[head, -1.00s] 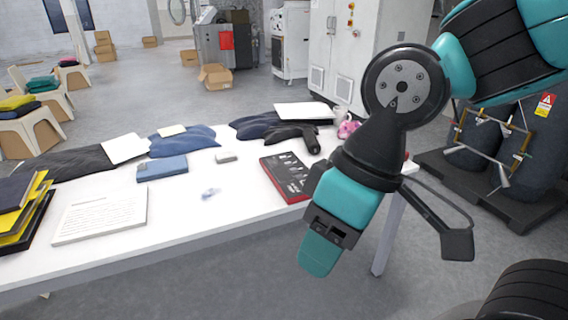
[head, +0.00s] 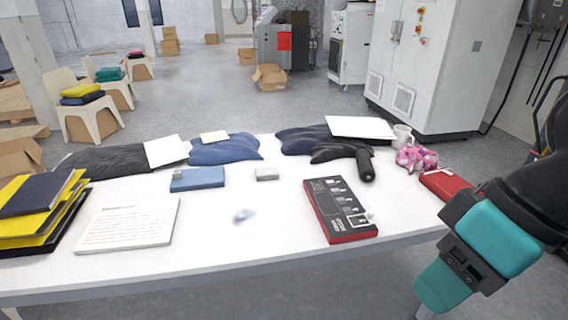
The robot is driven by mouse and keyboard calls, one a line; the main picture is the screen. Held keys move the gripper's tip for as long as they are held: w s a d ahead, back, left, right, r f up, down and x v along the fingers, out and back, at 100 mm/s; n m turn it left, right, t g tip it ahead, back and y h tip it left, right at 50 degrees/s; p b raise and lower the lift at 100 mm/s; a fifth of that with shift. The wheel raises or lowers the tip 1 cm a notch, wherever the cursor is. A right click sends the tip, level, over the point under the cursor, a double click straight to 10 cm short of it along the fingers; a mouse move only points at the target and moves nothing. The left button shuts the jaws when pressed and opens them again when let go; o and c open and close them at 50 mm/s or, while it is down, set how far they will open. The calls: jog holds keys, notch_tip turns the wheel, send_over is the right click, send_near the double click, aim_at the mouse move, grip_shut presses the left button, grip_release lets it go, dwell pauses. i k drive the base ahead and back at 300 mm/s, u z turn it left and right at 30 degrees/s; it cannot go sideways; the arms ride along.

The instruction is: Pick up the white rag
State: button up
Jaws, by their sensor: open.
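I cannot make out a clear white rag. A small, blurred, whitish-blue patch (head: 243,216) lies on the white table (head: 225,265), near its middle; I cannot tell whether it is the rag. Flat white sheets lie on dark and blue folded cloths (head: 223,151) along the back, and they look like paper. My gripper (head: 450,275) is partly in view at the right, in front of the table's right end. It is open, apart from everything on the table, and part of it is cut off by the frame edge.
A black and red case (head: 340,210), a blue box (head: 197,179), a grey block (head: 266,174), a printed board (head: 130,222) and yellow and black folders (head: 40,212) lie on the table. A pink item (head: 416,157), a white mug (head: 403,135) and a red box (head: 445,184) are at right.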

aim_at(269, 173)
jog(key=u, duration=0.1)
jog(key=i, duration=0.7)
jog(key=u, duration=1)
jog(key=i, duration=0.7)
jog(key=u, duration=0.75)
